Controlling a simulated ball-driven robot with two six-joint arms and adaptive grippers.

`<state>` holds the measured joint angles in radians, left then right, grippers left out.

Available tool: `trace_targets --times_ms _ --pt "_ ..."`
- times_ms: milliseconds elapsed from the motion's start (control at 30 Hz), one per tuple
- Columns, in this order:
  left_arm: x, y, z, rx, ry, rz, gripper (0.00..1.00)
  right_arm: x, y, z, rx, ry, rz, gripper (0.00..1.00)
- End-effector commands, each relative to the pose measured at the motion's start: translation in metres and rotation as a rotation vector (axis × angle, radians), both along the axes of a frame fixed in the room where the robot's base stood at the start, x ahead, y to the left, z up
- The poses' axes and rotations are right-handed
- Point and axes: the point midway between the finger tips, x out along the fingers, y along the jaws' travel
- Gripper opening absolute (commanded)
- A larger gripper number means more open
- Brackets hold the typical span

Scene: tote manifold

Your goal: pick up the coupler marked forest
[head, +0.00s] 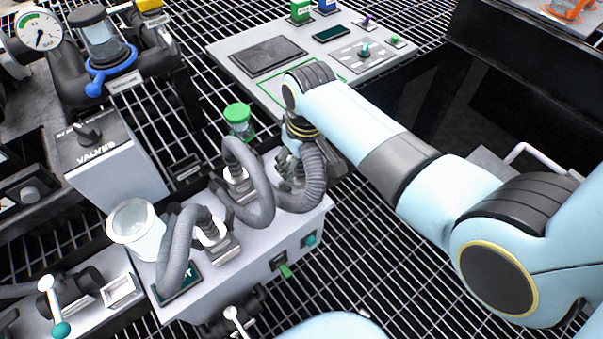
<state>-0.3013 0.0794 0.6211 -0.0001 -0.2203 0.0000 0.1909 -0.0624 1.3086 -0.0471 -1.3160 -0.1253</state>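My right gripper (289,168) points down at the back right of a grey box (240,280). It is beside or against the rightmost ribbed hose (314,180); its fingers are small and partly hidden, so I cannot tell whether they are shut on anything. Other grey hoses (172,250) arch over the box top, with pale collars at their ends. A green tag (286,270) and a teal one (310,240) show on the box front. I cannot read a forest marking on any coupler; the hose end by the gripper is mostly hidden. My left gripper is not in view.
A green-capped jar (239,120) stands behind the hoses. A box marked VALVES (108,165) and a white cup (136,226) stand to the left. A control panel (325,32) lies behind my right arm. Open floor grating (375,270) shows at lower right.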

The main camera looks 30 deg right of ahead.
Motion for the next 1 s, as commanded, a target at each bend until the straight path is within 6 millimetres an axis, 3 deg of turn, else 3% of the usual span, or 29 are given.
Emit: trace_targets --times_ms 67,433,833,1000 --pt "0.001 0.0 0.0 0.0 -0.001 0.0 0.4 0.0 0.0 0.0 0.0 0.0 0.0 0.49" --pt "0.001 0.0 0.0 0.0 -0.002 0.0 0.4 -0.001 0.0 0.0 0.0 0.001 0.0 0.01" --pt "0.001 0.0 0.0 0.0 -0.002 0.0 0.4 0.0 0.0 0.001 0.001 0.0 0.0 0.0" --pt "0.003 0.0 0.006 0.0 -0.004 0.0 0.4 0.0 0.0 0.012 0.0 -0.002 0.0 0.0"
